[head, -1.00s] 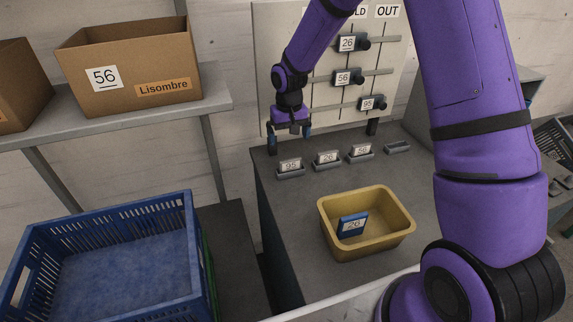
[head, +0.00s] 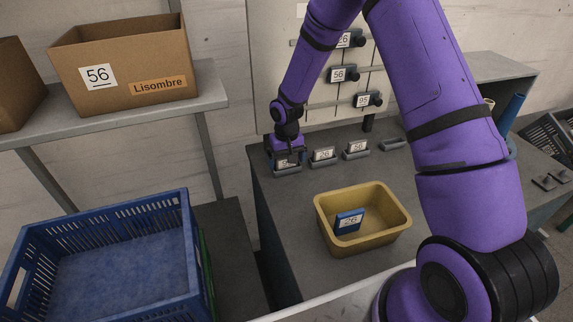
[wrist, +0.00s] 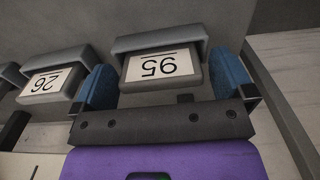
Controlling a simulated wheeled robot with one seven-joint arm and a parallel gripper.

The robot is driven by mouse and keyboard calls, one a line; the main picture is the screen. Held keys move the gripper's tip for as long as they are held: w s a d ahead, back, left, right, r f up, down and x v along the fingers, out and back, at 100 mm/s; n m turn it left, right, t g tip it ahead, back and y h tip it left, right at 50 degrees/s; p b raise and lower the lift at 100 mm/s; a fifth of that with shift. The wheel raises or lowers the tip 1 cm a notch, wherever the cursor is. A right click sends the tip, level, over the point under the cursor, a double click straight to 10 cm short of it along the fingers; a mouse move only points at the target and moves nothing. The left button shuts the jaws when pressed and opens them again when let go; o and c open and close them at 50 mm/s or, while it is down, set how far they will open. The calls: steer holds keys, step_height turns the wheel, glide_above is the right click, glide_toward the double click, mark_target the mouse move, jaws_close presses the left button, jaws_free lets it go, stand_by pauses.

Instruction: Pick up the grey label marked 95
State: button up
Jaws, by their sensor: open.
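The grey label marked 95 stands in the leftmost holder on the grey table, mostly hidden behind my gripper (head: 286,153) in the head view. In the wrist view the label (wrist: 160,68) shows upside down, its white face reading 95. My gripper (wrist: 164,85) is open, with one blue fingertip on each side of the label. I cannot tell whether either fingertip touches it.
Labels 26 (head: 323,154) and 56 (head: 356,147) stand in holders to the right, then an empty holder (head: 392,144). A yellow bin (head: 375,242) holds a blue 26 label (head: 349,221). A board (head: 272,60) stands behind, carrying another 95 label (head: 363,100).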

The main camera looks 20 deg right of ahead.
steer(key=c, duration=0.8)
